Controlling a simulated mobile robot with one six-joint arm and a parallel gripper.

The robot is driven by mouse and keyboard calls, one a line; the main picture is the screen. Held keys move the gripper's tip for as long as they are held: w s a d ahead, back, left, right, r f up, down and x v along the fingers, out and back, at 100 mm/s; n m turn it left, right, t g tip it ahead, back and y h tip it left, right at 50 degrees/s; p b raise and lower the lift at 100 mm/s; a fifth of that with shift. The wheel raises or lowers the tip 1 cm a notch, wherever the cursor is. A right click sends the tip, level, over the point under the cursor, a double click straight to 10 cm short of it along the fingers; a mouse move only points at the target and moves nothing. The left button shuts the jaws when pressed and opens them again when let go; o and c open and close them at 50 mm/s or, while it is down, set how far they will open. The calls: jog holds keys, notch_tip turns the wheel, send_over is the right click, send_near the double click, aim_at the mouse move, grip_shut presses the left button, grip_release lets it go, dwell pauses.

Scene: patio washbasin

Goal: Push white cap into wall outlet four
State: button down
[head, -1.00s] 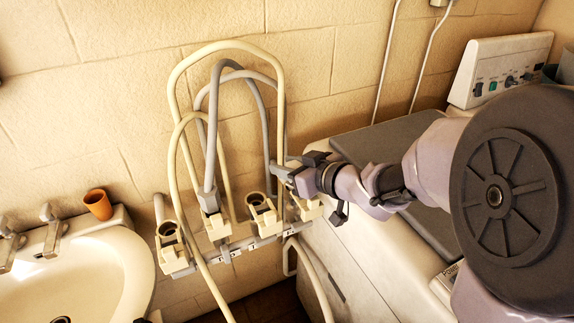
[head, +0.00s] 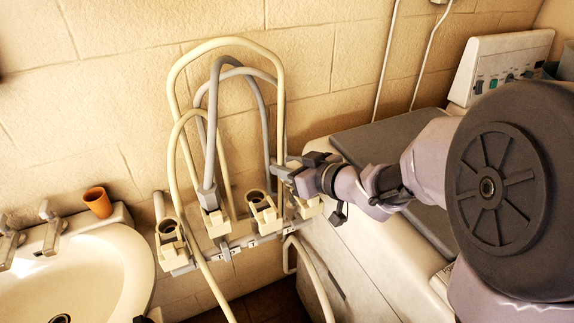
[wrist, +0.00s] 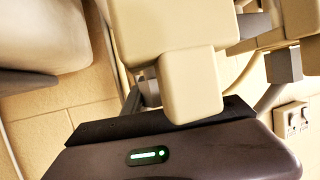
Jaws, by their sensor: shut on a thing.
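A row of cream outlets hangs on a grey rail low on the wall. The rightmost one, taken as outlet four (head: 309,208), sits beside the washing machine. My gripper (head: 284,172) is just above it, coming in from the right, and is shut. A small pale piece (head: 292,163) at the jaws seems to be the white cap; the jaws hide most of it. I cannot tell whether it touches the outlet. In the wrist view a large cream block (wrist: 190,85) fills the middle, close in front of my gripper; I cannot tell whether it is the cap or outlet.
Two other outlets (head: 263,210) with open round mouths stand on the rail. Cream and grey hoses (head: 228,44) loop above it, close to my gripper. A washbasin (head: 130,252) with an orange cup (head: 98,203) is at left. The washing machine (head: 335,265) stands at right.

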jog(key=shift+f, duration=0.15)
jog(key=c, duration=1.3)
grip_release()
jog(key=shift+s+d+r+p, duration=0.25)
jog(key=shift+r+p, duration=0.05)
jog(key=shift+p, duration=0.05)
jog(key=p+v, duration=0.5)
jog(key=v, duration=0.4)
jog(key=shift+s+d+r+p, duration=0.1)
jog(key=shift+s+p, duration=0.05)
jog(key=shift+p, duration=0.15)
jog(key=shift+s+d, duration=0.2)
jog(key=shift+s, duration=0.1)
